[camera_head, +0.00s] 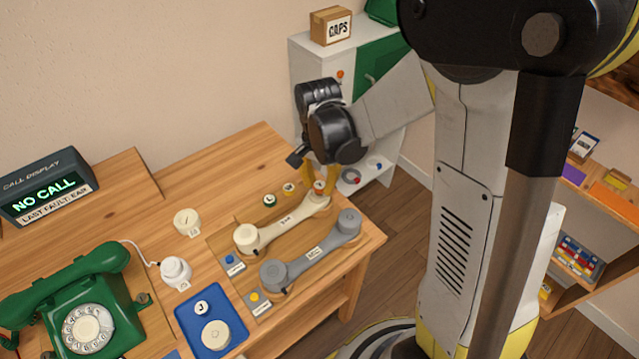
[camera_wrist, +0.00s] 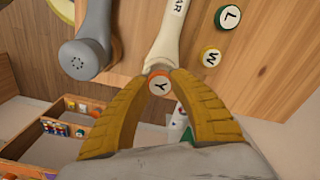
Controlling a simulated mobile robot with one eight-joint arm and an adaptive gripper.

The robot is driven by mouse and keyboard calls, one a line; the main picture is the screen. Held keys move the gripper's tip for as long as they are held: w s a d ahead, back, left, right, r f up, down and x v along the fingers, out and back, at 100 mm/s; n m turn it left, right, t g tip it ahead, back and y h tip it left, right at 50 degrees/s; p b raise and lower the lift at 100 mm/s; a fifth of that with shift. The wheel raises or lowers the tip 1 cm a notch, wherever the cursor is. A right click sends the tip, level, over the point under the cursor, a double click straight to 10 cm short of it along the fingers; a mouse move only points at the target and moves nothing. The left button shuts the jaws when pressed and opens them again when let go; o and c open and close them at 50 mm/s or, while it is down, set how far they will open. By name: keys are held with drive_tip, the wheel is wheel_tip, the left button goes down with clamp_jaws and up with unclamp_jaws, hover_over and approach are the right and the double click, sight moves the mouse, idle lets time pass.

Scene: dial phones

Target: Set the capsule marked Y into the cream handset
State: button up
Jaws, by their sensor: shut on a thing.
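The capsule marked Y (camera_wrist: 160,85), a white-topped disc with an orange-red rim, is between the two yellow fingers of my gripper (camera_wrist: 158,88); it also shows small in the head view (camera_head: 319,186). My gripper (camera_head: 319,180) is shut on it at the far right end of the cream handset (camera_head: 283,224). In the wrist view the capsule overlaps the end of the cream handset (camera_wrist: 172,40). I cannot tell whether it sits in that end or just above it. The handset lies on the wooden table, its other end capped by a round cream piece.
A grey handset (camera_head: 312,250) lies parallel, nearer the front. Capsules marked L (camera_wrist: 229,16) and W (camera_wrist: 210,57) stand close behind the cream handset. A blue tray (camera_head: 238,340) holds a capsule marked J (camera_head: 202,307). A green dial phone (camera_head: 85,310) is at left.

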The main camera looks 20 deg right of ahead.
drive_tip(key=shift+f+b, duration=0.55)
drive_tip(key=shift+f, duration=0.05)
drive_tip(key=o, duration=1.1)
wheel_tip(320, 180, up, 12)
drive_tip(key=shift+s+a+r, duration=0.1)
